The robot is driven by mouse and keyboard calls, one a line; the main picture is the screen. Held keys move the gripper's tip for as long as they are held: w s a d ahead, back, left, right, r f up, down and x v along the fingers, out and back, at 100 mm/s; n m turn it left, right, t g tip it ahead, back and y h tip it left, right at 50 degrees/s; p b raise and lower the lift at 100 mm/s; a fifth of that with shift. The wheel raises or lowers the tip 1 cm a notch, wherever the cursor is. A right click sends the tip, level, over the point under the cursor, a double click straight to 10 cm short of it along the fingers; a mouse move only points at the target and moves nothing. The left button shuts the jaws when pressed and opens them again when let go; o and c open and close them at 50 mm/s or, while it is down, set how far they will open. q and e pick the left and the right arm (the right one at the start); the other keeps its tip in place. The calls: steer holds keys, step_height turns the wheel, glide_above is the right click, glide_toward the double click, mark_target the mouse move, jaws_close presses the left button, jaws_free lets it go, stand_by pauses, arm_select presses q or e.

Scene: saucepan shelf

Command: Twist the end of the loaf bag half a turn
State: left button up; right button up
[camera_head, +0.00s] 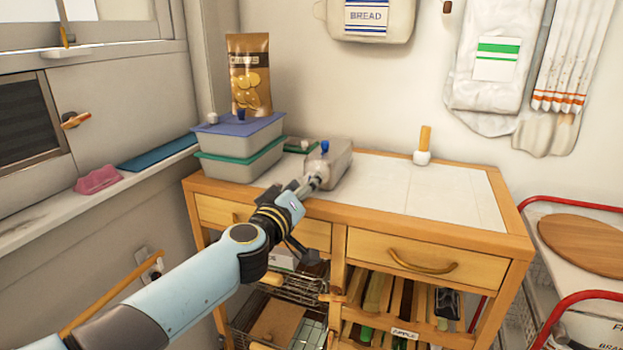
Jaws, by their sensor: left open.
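A grey, block-shaped bundle (342,165) lies on the white worktop, and it looks like the loaf bag. My left gripper (312,183) reaches in from the lower left and is open at that end of the bundle. Its fingers overlap the bag end in the picture, and I cannot tell whether they touch it. The contents of the bundle cannot be made out. My right gripper is not in view.
Two stacked grey tubs (240,150) and a brown packet (250,75) stand left of the bundle. A small white pot with an orange stick (422,150) stands at the back. The worktop's right side (455,195) is clear. A BREAD bag (370,20) hangs on the wall.

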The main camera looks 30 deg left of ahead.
arm_select(q)
steer(key=shift+s+d, duration=0.1)
steer(key=shift+s, duration=0.5)
steer(key=shift+x, duration=1.25)
steer(key=shift+c, duration=0.2)
